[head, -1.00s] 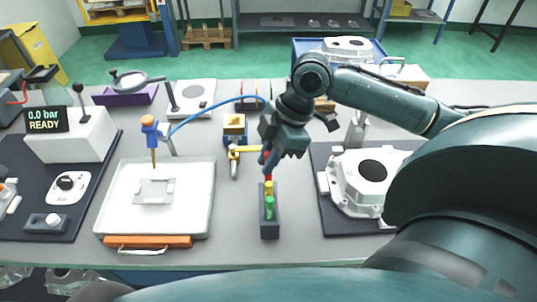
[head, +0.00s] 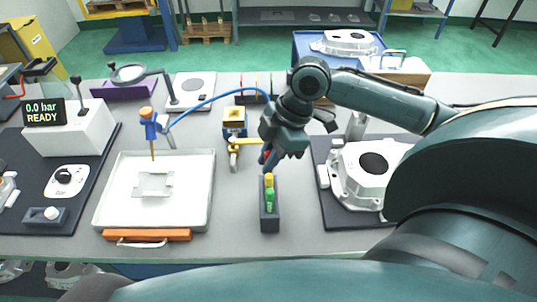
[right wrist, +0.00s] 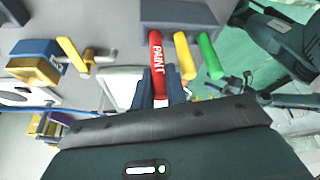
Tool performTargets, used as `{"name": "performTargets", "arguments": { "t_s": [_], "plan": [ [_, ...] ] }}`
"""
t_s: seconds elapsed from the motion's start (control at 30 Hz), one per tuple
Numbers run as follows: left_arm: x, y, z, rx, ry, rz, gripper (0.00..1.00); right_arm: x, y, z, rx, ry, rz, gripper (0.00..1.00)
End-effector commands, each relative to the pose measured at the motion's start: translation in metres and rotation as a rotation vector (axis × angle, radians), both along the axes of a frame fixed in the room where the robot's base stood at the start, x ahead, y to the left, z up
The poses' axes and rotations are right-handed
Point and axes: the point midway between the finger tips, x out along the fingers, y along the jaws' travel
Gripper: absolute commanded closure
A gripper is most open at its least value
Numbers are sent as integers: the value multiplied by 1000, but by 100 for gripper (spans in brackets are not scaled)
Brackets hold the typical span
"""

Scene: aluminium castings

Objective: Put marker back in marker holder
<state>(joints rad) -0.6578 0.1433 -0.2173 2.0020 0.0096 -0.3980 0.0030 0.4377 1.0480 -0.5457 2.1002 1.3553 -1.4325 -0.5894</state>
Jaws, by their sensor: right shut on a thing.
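My right gripper (head: 268,160) is shut on the red marker (right wrist: 157,60), which is lettered PAINT in the right wrist view. In the head view only a little red (head: 267,156) shows by the fingers. The marker holder (head: 270,222) is a dark grey block on the table. A yellow marker (head: 269,181) and a green marker (head: 270,200) stand in it in a row. The gripper is at the holder's far end, beside the yellow marker. I cannot tell whether the red marker's lower end is inside the holder. My left gripper is not in view.
A white tray (head: 207,190) with an orange-handled front lies left of the holder. A yellow-handled valve (head: 234,150) and blue-yellow block (head: 234,120) are behind left. A large casting (head: 360,178) on a dark mat is to the right. Table beside the holder is clear.

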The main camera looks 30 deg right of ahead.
Motion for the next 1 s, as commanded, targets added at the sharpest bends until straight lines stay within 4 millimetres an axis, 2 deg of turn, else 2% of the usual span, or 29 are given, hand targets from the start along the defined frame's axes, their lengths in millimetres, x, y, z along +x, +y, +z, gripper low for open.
{"name": "performTargets", "arguments": {
  "t_s": [1.0],
  "plan": [
    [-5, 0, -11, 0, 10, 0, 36, 0, 0, -26, 0, 0, 0, 100]
  ]
}}
